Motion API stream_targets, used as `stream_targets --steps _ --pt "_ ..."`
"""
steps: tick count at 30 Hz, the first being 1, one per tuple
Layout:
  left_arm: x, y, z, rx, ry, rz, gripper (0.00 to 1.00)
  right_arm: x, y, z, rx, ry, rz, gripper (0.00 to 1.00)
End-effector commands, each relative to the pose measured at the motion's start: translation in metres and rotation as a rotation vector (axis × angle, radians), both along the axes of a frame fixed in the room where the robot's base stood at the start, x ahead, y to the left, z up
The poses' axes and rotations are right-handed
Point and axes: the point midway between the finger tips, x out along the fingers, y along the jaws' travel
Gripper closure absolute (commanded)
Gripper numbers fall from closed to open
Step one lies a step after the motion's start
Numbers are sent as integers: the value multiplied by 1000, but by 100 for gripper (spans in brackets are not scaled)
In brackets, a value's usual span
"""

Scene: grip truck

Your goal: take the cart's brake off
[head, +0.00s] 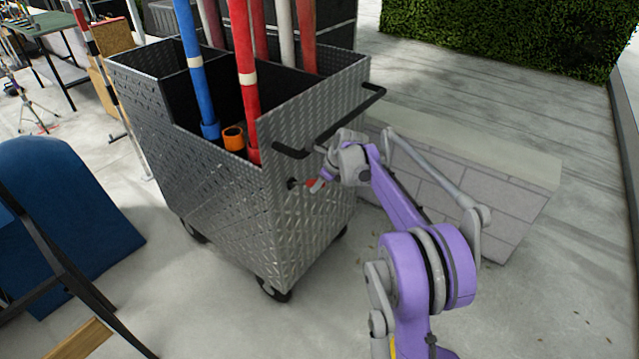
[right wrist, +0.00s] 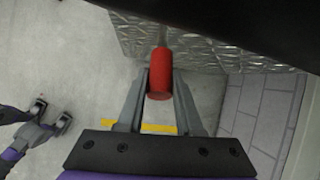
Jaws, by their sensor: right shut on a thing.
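The cart (head: 315,225) is a silver tread-plate box on dark wheels, with a black push handle (head: 345,117) on its near right end. Below that handle, a small brake lever with a red grip (head: 314,184) sticks out from the end panel. My right gripper (head: 322,181) is at this lever. In the right wrist view, the red grip (right wrist: 160,72) lies between its two grey fingers, which are shut on it. The lever's joint with the cart is partly hidden behind the red grip there. I do not see my left gripper in the head view.
Blue (head: 196,65) and red (head: 247,80) poles stand in the cart. A low block wall (head: 480,190) is close on its right. A blue panel (head: 75,200) and a dark frame stand at left. The concrete floor in front is clear.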

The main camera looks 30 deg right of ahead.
Motion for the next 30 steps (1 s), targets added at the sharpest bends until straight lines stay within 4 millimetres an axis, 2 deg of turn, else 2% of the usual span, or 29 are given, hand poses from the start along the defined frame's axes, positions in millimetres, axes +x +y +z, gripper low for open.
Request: stream_targets --steps 1,5,6,17,30 --pt "0 0 0 0 0 0 50 2 -1 2 -1 -7 -1 62" --pt "0 0 0 0 0 0 50 1 0 2 -1 -6 -1 38" --pt "0 0 0 0 0 0 50 1 0 2 -1 -5 -1 36" --pt "0 0 1 0 0 0 50 -2 -1 7 -1 -4 -1 36" --pt "1 0 6 0 -2 0 50 -42 -9 77 0 -5 -2 36"
